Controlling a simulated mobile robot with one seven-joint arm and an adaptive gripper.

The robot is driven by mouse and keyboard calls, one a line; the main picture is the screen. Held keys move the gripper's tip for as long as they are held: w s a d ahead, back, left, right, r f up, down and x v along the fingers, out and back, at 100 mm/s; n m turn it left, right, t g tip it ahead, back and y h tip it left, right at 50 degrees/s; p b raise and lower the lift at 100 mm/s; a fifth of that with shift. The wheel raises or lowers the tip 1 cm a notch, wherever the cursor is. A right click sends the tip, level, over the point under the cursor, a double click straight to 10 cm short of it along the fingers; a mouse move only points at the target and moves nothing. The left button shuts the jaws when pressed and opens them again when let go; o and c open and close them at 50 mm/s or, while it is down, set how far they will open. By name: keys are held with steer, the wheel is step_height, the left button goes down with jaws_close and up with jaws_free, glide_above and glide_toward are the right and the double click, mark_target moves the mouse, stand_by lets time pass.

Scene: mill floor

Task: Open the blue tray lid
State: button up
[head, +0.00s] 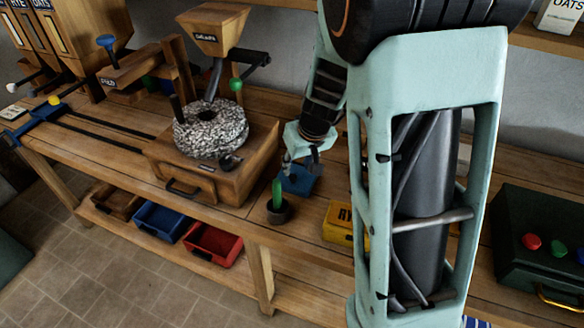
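A small blue object (299,180) lies on the bench top, just below my gripper. It may be the blue tray with its lid, but its shape is partly hidden by the gripper and I cannot tell whether a lid is open. My gripper (301,166) points down over it, at or very near its top; contact is unclear. The fingers are small and dark here, so their opening cannot be made out. Another blue tray (160,220), open-topped with no lid visible, sits on the lower shelf.
A green-handled tool stands in a dark cup (278,211) just left of the blue object. A yellow box (343,222) is to the right. A stone mill (210,128) on a wooden base stands left. A red tray (213,243) is below. A dark button box (545,245) stands far right.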

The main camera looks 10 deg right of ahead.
mark_target(293, 176)
steer(key=b+x, duration=0.1)
steer(key=x, duration=0.5)
steer(key=shift+w+f, duration=0.2)
steer(key=shift+f, duration=0.15)
jaws_close()
